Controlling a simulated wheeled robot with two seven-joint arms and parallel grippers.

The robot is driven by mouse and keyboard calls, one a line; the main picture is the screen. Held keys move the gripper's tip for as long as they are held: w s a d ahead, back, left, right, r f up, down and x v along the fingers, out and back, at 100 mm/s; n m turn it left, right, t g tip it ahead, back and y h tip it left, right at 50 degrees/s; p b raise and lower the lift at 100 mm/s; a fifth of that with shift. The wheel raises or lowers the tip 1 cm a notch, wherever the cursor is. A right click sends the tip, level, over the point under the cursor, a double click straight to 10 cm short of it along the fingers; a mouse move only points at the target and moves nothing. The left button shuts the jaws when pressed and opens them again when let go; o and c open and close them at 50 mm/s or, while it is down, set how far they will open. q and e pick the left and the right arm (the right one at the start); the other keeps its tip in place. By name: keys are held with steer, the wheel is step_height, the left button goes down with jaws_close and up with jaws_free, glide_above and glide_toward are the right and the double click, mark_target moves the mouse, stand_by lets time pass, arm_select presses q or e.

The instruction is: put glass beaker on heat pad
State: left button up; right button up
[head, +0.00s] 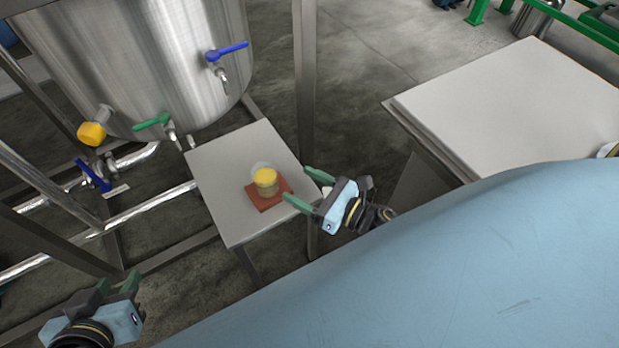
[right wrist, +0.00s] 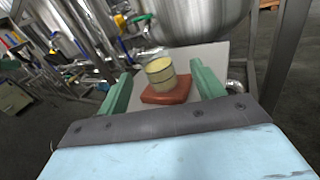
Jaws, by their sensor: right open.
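The glass beaker (head: 265,181), with yellowish contents, stands on the reddish-brown heat pad (head: 281,189) on a small grey table. Both also show in the right wrist view, the beaker (right wrist: 160,75) upright on the pad (right wrist: 168,94). My right gripper (head: 298,186) is open beside the pad's right edge, with its fingers pointing toward the beaker. In the right wrist view the beaker and pad lie ahead between the spread fingers, with nothing gripped. My left gripper (head: 115,283) is at the lower left, away from the table, its fingers apart and empty.
The small table (head: 225,165) has bare surface around the pad. A large steel tank (head: 150,60) with blue, green and yellow valve handles stands behind it. A metal post (head: 304,80) rises by the table's right side. A wider pale table (head: 510,100) is at the right.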

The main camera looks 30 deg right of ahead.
steer(key=w+d+r+m+h, duration=0.15)
steer(key=r+m+h, duration=0.25)
steer(key=m, duration=0.7)
steer(key=d+r+m+h, duration=0.3)
steer(key=m+h, duration=0.1)
steer(key=m, duration=0.7)
steer(key=s+a+r+m+g+y, duration=0.1)
steer(key=s+a+m+g, duration=0.4)
steer(key=m, duration=1.1)
steer(key=s+r, duration=0.1)
steer(key=s, duration=0.2)
steer(key=shift+a+g, duration=0.15)
steer(key=shift+g, duration=0.25)
steer(key=shift+w+r, duration=0.1)
